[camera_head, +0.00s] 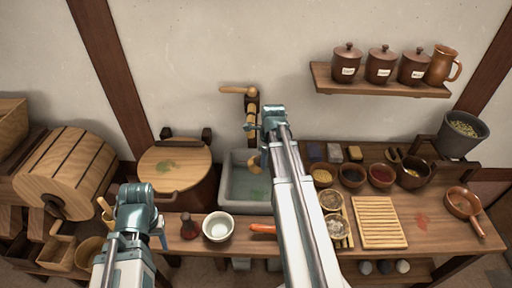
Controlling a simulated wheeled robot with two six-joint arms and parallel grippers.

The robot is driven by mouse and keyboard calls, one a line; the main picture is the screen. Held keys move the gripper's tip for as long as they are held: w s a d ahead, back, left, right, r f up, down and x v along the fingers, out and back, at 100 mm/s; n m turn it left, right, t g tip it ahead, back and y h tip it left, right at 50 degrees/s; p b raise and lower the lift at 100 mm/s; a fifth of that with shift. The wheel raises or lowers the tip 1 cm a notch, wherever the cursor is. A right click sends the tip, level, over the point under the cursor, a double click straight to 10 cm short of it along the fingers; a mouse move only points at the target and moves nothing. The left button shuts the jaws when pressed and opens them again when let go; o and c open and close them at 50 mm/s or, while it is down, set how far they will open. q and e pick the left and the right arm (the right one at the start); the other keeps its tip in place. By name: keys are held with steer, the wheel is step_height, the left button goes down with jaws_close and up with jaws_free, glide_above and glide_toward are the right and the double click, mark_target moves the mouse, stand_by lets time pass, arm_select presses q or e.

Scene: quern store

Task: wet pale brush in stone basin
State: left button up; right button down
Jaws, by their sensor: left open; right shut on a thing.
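The grey stone basin (232,185) is set at the back of the bench, left of centre, with a greenish patch inside. My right arm reaches up over its right side. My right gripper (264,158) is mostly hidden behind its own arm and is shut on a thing. A tan wooden piece, which looks like the pale brush (255,163), shows just left of that arm, over the basin; its bristles cannot be made out. My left gripper (158,232) is open at the bench's front left, partly hidden by its wrist.
A wooden crank post (251,118) stands behind the basin. A white bowl (218,226), a dark red bottle (189,228) and an orange handle (262,228) lie in front. A lidded tub (176,167) stands left. Bowls and a slatted board (378,222) crowd the right.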

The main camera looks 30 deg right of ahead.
steer(key=shift+w, duration=0.5)
arm_select(q)
steer(key=shift+w, duration=0.4)
arm_select(e)
steer(key=shift+s, duration=0.1)
arm_select(q)
steer(key=shift+f, duration=0.15)
arm_select(e)
steer(key=shift+f, duration=0.1)
arm_select(q)
step_height(320, 180, down, 14)
steer(key=b, duration=1.4)
arm_select(e)
step_height(320, 180, down, 14)
arm_select(q)
step_height(320, 180, up, 12)
steer(key=p, duration=1.2)
steer(key=shift+r, duration=0.2)
arm_select(e)
step_height(320, 180, up, 12)
steer(key=shift+r, duration=0.2)
step_height(320, 180, up, 4)
steer(key=p, duration=0.4)
arm_select(q)
step_height(320, 180, up, 4)
